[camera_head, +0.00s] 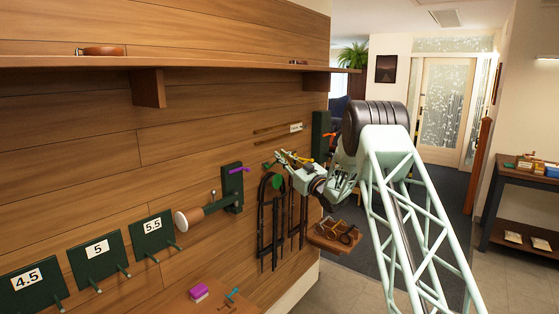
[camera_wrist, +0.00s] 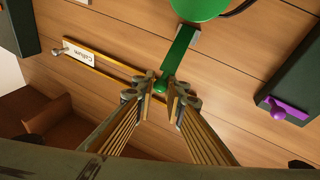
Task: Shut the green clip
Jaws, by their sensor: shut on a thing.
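The green clip (camera_wrist: 163,84) shows in the wrist view as a small bright green knob at the end of a dark green wall bracket (camera_wrist: 180,48). My gripper (camera_wrist: 160,88) is shut on the knob, with a fingertip on each side of it. The fingertips cover part of the knob. A bright green disc (camera_wrist: 200,8) is at the bracket's other end, cut by the top edge. In the head view my gripper (camera_head: 284,158) is against the wall above the green disc (camera_head: 277,181); the grip is too small to make out there.
A purple clip (camera_head: 236,170) on a dark green block is to the left, and an orange clip (camera_head: 328,135) on another to the right. Dark straps (camera_head: 275,228) hang below my gripper. A shelf (camera_head: 200,62) runs above. A name strip (camera_wrist: 80,54) is close by.

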